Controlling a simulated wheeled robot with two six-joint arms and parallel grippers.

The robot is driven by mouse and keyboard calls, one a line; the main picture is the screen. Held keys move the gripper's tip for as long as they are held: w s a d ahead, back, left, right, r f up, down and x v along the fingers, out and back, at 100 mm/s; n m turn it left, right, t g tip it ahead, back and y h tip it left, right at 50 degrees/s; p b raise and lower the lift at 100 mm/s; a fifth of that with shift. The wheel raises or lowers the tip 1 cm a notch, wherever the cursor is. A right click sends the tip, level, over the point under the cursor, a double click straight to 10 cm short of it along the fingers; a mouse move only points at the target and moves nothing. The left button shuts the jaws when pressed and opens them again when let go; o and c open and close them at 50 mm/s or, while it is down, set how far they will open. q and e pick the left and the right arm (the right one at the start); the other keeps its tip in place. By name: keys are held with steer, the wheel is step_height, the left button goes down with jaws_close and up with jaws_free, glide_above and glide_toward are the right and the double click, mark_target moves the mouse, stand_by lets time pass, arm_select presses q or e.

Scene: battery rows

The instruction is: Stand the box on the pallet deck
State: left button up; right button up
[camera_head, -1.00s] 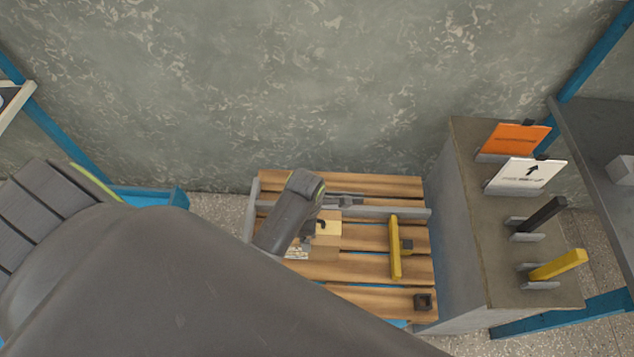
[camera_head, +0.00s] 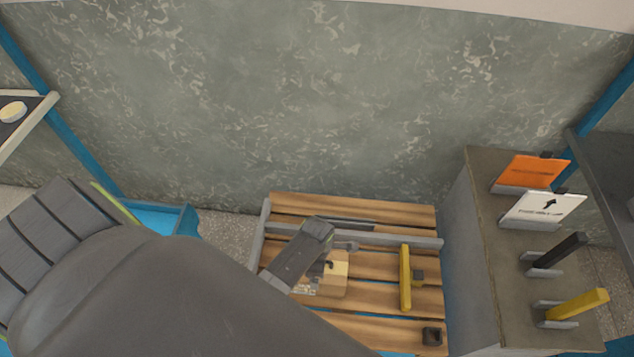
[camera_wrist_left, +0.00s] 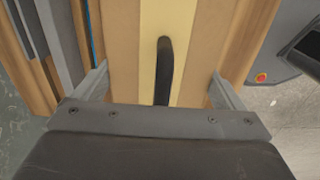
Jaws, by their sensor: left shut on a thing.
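The box (camera_head: 337,283) is tan cardboard with a pale yellow strip and a black handle. It is over the pallet deck (camera_head: 385,299), left of the yellow bar, partly hidden by my left arm. My left gripper (camera_head: 333,257) is shut on the box. In the left wrist view the gripper (camera_wrist_left: 160,90) has one finger on each side of the box (camera_wrist_left: 125,60), with the black handle (camera_wrist_left: 164,70) between them. The box's underside is hidden, so I cannot tell whether it touches the slats. My right gripper is not in view.
A grey rail (camera_head: 385,238) crosses the deck's back. A yellow bar (camera_head: 405,278) and a small dark block (camera_head: 432,336) are on the deck's right side. A grey stand (camera_head: 485,240) with signs and holders rises to the right. The wall (camera_head: 290,100) is behind.

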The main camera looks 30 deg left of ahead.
arm_select(q)
steer(key=shift+w, duration=0.15)
steer(key=o, duration=1.8)
steer(key=shift+s+f, duration=0.15)
steer(key=shift+s, duration=0.05)
steer(key=shift+c, duration=0.2)
steer(key=shift+r, duration=0.6)
step_height(320, 180, up, 11)
steer(key=shift+r+p, duration=0.1)
steer(key=shift+p, duration=0.75)
